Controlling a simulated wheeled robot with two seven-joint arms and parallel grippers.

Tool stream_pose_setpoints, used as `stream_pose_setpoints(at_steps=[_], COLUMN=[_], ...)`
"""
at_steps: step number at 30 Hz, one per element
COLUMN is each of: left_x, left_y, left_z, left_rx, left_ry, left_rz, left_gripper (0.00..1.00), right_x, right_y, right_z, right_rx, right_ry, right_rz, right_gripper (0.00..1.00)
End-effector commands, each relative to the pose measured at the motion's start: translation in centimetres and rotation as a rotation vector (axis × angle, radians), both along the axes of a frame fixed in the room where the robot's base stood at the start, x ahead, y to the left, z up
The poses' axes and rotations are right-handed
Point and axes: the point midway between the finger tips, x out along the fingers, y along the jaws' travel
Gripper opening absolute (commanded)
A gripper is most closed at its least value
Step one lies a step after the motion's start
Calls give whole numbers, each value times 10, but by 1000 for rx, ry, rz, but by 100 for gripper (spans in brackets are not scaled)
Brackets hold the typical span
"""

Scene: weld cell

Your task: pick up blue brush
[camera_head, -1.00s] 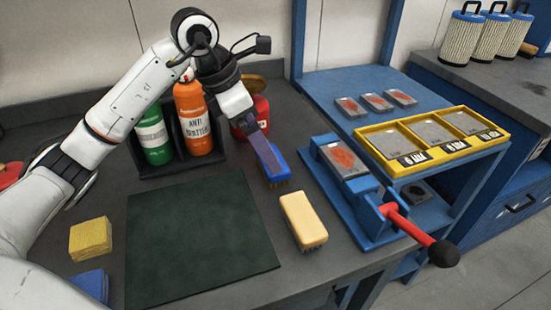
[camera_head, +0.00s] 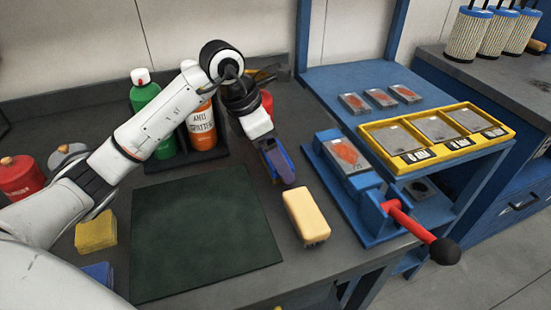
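The blue brush (camera_head: 284,161) is at my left gripper's fingers, just behind the cream brush. My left gripper (camera_head: 274,156) reaches down from above and looks shut on the blue brush. The brush looks tilted along the fingers, and its bristles are hidden. Part of its body is covered by the near finger. I cannot tell for sure how far it is off the bench. My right gripper is not in view.
A cream brush (camera_head: 306,216) lies just in front. A blue clamp fixture with a red lever (camera_head: 408,219) is to the right. Green (camera_head: 150,110) and orange (camera_head: 203,125) bottles stand behind left. A dark mat (camera_head: 205,233) is clear. A yellow block (camera_head: 96,231) lies at left.

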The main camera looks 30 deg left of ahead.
Motion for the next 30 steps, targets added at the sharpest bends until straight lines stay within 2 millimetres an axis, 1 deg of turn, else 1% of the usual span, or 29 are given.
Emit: stream_pose_setpoints(at_steps=[7,10,14,18,22,25,30], left_x=[0,1,1,2,1,1,0], left_y=[0,0,1,0,0,0,0], left_z=[1,7,29,58,82,94,101], left_rx=[-1,-1,0,0,-1,-1,-1], left_ry=[-2,-3,-7,-8,-6,-4,-1], left_rz=[0,1,1,1,2,1,0], left_gripper=[61,61,61,61,61,61,61], right_x=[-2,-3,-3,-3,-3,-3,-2], right_y=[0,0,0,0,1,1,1], right_z=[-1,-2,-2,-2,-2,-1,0], right_rx=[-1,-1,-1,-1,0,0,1], right_ry=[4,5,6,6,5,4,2], right_rz=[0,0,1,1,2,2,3], right_gripper=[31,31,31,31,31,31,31])
